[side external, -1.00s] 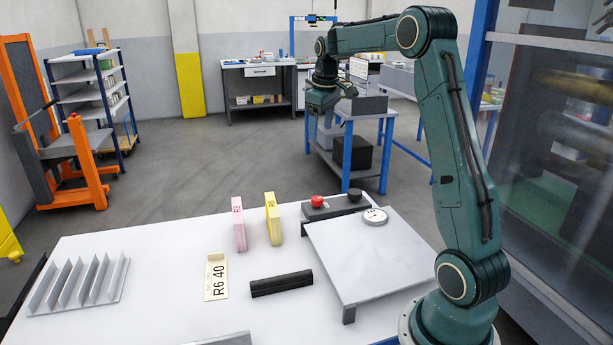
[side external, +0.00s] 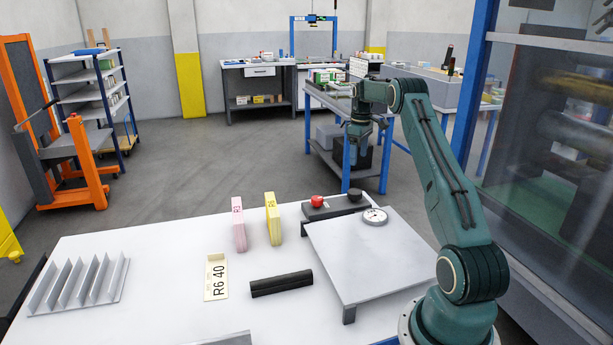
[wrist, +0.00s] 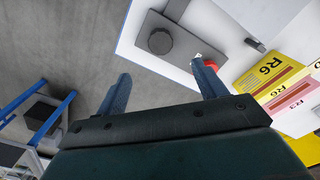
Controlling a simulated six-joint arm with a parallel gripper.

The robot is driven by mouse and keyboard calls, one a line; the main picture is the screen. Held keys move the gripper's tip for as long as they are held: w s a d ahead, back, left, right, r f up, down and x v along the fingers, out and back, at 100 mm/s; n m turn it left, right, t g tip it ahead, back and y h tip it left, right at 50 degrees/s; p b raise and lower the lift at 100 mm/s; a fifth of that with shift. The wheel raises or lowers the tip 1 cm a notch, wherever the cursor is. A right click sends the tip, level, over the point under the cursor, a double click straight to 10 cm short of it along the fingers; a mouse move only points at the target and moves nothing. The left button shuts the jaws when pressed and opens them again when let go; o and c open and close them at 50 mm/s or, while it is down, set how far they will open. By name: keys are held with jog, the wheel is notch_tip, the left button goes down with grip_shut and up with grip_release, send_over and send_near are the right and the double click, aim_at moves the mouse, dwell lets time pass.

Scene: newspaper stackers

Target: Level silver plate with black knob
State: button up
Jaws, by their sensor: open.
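The silver plate (side external: 370,255) lies at the right of the white table, with a short dark leg under its near corner. A round white dial (side external: 374,216) sits on its far edge. I cannot tell its tilt from here. The black knob (side external: 354,194) is on a dark grey control box (side external: 333,207) behind the plate; it also shows in the wrist view (wrist: 160,41). My gripper (side external: 357,168) is open and empty, above and apart from the knob. In the wrist view its spread fingers (wrist: 162,88) point toward the box.
A red button (side external: 317,201) sits left of the knob on the same box. Pink (side external: 239,231) and yellow (side external: 273,218) upright blocks stand left of it. A black bar (side external: 281,284), a label card (side external: 216,277) and a finned rack (side external: 80,284) lie on the table.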

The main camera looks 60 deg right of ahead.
aim_at(356, 191)
jog(key=shift+f, duration=0.15)
notch_tip(356, 191, down, 14)
jog(key=shift+r, duration=0.25)
dwell(0.5)
jog(key=c, duration=1)
